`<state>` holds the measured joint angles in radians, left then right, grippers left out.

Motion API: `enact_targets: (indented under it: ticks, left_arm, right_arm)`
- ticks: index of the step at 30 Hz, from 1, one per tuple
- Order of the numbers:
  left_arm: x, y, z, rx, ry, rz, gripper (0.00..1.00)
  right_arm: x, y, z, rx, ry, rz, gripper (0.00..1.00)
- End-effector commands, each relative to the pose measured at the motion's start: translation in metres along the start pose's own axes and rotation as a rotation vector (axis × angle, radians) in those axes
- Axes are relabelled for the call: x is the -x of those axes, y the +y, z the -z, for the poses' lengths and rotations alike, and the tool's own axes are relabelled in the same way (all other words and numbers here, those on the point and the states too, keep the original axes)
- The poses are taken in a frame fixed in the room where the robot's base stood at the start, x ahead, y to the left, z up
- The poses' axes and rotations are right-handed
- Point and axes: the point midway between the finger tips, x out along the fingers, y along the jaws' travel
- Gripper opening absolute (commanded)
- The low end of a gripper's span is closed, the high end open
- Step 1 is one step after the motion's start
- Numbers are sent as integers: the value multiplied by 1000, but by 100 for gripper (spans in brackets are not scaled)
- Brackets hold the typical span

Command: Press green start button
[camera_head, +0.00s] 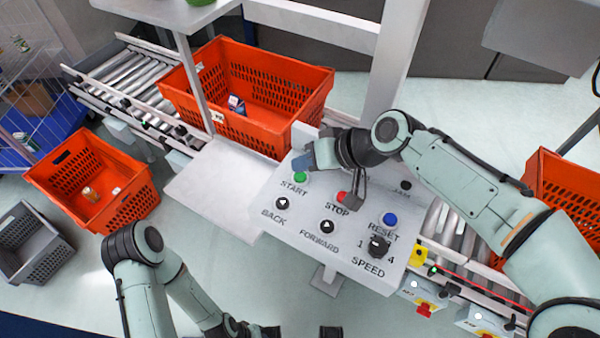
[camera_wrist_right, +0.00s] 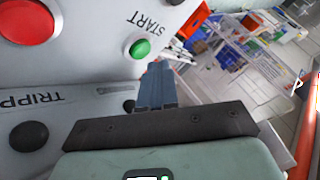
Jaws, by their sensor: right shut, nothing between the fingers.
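The green start button (camera_head: 300,178) sits at the top left of the white control panel (camera_head: 275,215), above the word START. My right gripper (camera_head: 311,158) is shut and empty, with its tips just above the button in the head view. In the right wrist view the green button (camera_wrist_right: 140,49) is just beyond and slightly left of the closed fingertips (camera_wrist_right: 157,68). A small gap seems to show; contact cannot be told. My left gripper (camera_head: 299,332) shows only partly at the bottom edge, its two dark fingers apart.
The red stop button (camera_head: 343,197), blue reset button (camera_head: 389,219), black buttons and speed knob (camera_head: 378,246) share the panel. An orange tote (camera_head: 250,130) stands behind it on the roller conveyor (camera_head: 135,80). Another orange tote (camera_head: 95,180) is at the left.

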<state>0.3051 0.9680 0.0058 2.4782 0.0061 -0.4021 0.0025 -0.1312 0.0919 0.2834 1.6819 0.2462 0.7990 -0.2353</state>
Motion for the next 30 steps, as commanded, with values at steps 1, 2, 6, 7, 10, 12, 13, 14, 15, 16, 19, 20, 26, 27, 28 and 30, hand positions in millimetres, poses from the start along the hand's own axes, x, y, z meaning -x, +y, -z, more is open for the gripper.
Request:
enact_targets:
  ticks: [1, 2, 6, 7, 10, 12, 13, 14, 15, 16, 19, 20, 26, 27, 28, 30]
  left_arm:
    - [0, 0, 0, 0, 0, 0, 43]
    - [0, 0, 0, 0, 0, 0, 43]
    - [0, 0, 0, 0, 0, 0, 43]
    - [0, 0, 0, 0, 0, 0, 43]
    - [0, 0, 0, 0, 0, 0, 43]
    - [0, 0, 0, 0, 0, 0, 43]
    - [0, 0, 0, 0, 0, 0, 43]
    - [0, 0, 0, 0, 0, 0, 43]
    - [0, 0, 0, 0, 0, 0, 43]
    - [0, 0, 0, 0, 0, 0, 43]
    - [0, 0, 0, 0, 0, 0, 43]
    - [0, 0, 0, 0, 0, 0, 43]
    - [-1, 0, 0, 0, 0, 0, 43]
    - [-2, -1, 0, 0, 0, 0, 43]
    - [-3, -1, 0, 0, -1, 0, 43]
    - [-6, -2, 0, 1, -1, 1, 43]
  right_arm:
    - [0, 0, 0, 0, 0, 0, 0]
    - [0, 0, 0, 0, 0, 0, 0]
    - [0, 0, 0, 0, 0, 0, 0]
    - [0, 0, 0, 0, 0, 0, 0]
    - [0, 0, 0, 0, 0, 0, 0]
    - [0, 0, 0, 0, 0, 0, 0]
    - [0, 0, 0, 0, 0, 0, 0]
    - [0, 0, 0, 0, 0, 0, 0]
    - [0, 0, 0, 0, 0, 0, 0]
    - [0, 0, 0, 0, 0, 0, 0]
    - [0, 0, 0, 0, 0, 0, 0]
    - [0, 0, 0, 0, 0, 0, 0]
    - [-1, 1, -1, 0, 0, 0, 0]
    - [-2, 1, -1, 0, 0, 0, 0]
    - [-2, 2, -2, 0, 0, 0, 0]
    - [-4, 3, -3, 0, 0, 0, 0]
